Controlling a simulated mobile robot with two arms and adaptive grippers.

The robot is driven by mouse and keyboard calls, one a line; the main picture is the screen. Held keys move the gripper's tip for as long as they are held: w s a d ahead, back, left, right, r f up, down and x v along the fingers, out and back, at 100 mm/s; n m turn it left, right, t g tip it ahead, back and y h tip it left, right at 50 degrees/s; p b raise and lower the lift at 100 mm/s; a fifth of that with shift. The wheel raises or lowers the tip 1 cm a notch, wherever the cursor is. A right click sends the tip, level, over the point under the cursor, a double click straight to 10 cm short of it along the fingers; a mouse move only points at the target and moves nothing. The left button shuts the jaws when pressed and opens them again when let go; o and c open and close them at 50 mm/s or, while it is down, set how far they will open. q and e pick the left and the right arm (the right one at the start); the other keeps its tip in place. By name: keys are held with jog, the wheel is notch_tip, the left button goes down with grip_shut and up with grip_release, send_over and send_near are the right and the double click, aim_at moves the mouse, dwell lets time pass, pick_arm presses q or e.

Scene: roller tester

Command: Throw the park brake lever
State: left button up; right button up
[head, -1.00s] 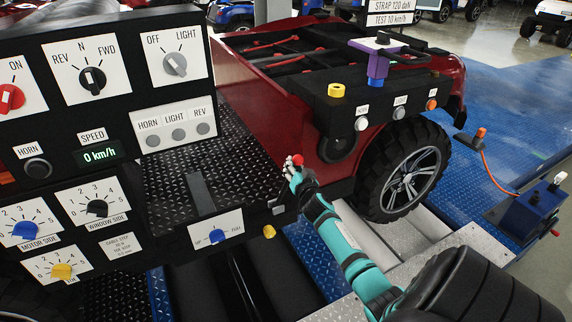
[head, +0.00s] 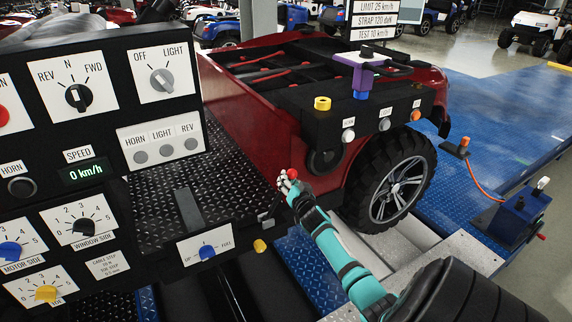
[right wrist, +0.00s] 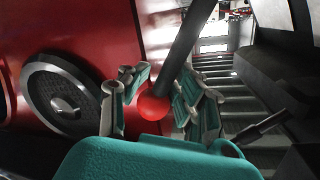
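The park brake lever shows in the right wrist view as a black rod with a red ball knob (right wrist: 153,106). In the head view only its red knob (head: 292,174) shows clearly, beside the rear of the red car. My right gripper (head: 285,183) is at the knob. In the right wrist view the fingers of my right gripper (right wrist: 160,95) stand apart on both sides of the knob and rod, with the knob close to the right-hand fingers. Whether they touch it I cannot tell. My left gripper is not in view.
A control panel (head: 110,120) with knobs and a speed display reading 0 km/h fills the left. The red car (head: 240,105) and its rear wheel (head: 398,190) are close to my right arm. A blue box (head: 515,218) with an orange cable stands at the right.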

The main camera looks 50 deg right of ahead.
jog(key=o, duration=0.6)
jog(key=shift+s+d+r, duration=0.1)
jog(key=shift+s+d, duration=0.15)
jog(key=shift+s, duration=0.05)
jog(key=shift+w+a, duration=0.1)
jog(key=shift+w, duration=0.05)
jog(key=shift+a, duration=0.1)
jog(key=shift+s+a, duration=0.15)
jog(key=shift+s, duration=0.05)
jog(key=v, duration=1.1)
jog(key=shift+s, duration=0.25)
